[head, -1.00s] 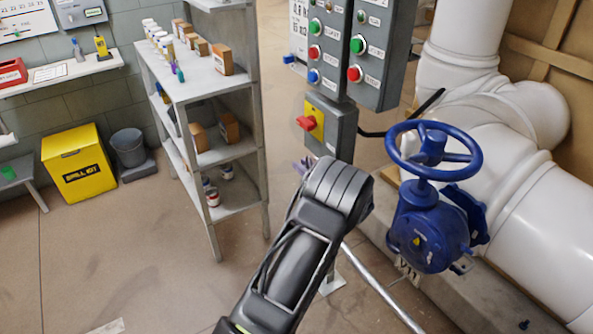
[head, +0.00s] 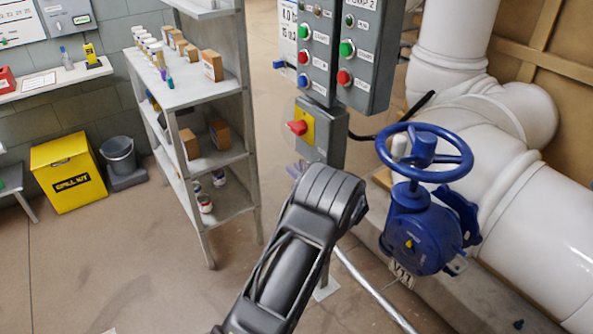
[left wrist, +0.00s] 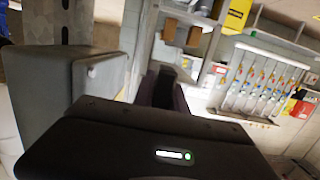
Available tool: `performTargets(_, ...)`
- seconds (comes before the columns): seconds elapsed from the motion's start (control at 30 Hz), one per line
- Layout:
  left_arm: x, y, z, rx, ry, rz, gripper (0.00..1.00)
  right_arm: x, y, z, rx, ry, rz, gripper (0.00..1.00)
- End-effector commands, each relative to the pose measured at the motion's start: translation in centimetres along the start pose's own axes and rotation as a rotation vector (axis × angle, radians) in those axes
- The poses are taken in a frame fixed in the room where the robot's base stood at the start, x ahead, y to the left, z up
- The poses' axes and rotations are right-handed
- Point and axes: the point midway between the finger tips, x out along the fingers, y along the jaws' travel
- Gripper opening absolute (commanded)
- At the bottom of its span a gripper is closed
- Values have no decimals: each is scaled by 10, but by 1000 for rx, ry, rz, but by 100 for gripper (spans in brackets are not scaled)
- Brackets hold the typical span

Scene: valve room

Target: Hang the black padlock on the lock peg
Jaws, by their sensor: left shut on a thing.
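My left gripper (head: 297,169) is mostly hidden behind my own black arm in the head view; only small grey-purple parts show, below the red and yellow switch. In the left wrist view its dark fingers (left wrist: 166,88) point away from the camera, shut on a dark thing that seems to be the black padlock. The padlock's shape is not clear in either view. A grey box is close on the left of the fingers in the wrist view. I cannot make out the lock peg. My right gripper is not in view.
A grey switch box (head: 328,138) with a red knob hangs under the push-button panels (head: 322,45). A blue valve wheel (head: 424,152) and white pipes (head: 535,190) stand to the right. A grey shelf (head: 205,92) and yellow spill-kit box (head: 68,172) stand left. The left floor is open.

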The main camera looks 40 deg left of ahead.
Motion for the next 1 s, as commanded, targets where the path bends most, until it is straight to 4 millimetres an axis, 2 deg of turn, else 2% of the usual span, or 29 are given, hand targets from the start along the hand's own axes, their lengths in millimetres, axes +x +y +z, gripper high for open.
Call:
performTargets(0.57, 0, 1, 1, 0, 1, 0, 0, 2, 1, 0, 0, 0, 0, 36)
performTargets(1.0, 0, 14, 2, 0, 0, 0, 0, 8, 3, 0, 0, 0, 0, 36)
